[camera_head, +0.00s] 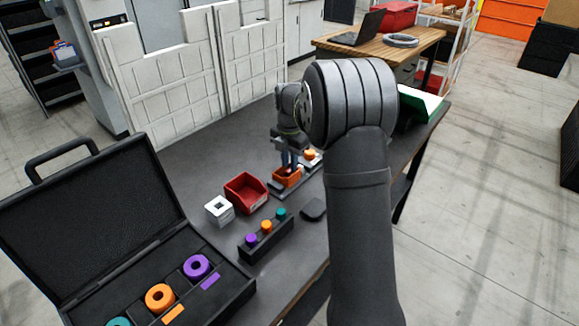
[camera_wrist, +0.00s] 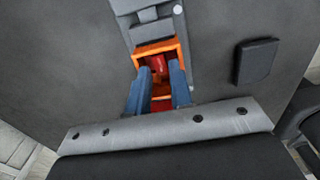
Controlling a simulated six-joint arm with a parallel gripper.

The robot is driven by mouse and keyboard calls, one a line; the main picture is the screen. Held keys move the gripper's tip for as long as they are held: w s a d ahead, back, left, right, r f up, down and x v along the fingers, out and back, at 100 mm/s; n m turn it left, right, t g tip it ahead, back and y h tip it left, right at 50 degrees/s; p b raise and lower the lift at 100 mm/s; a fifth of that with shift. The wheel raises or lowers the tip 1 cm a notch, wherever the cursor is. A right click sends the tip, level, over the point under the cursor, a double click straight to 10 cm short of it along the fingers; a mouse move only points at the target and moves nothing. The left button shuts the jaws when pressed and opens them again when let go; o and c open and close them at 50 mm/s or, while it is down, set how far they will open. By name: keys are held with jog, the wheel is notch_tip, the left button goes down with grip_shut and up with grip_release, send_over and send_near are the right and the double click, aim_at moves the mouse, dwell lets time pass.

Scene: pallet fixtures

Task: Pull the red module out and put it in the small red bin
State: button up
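In the head view my gripper (camera_head: 289,160) points down into an orange-rimmed housing (camera_head: 284,180) on a grey rail. The wrist view shows its two blue fingers (camera_wrist: 160,80) apart inside the orange frame (camera_wrist: 178,47). A red part, seemingly the red module (camera_wrist: 158,63), shows between the fingertips, low in the frame. The fingers hide part of it, and I see no clear contact with it. In the head view the module is hidden by the gripper and the housing. The small red bin (camera_head: 239,201) stands just left of the housing and looks empty.
A white block with a square hole (camera_head: 219,210) stands left of the bin. A black rack (camera_head: 266,243) holds purple, orange and teal pegs nearer me. An open black case (camera_head: 88,222) with coloured rings fills the left. A dark flat block (camera_head: 313,209) lies right of the rack.

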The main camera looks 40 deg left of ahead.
aim_at(290, 174)
jog(key=shift+f, duration=1.15)
grip_shut()
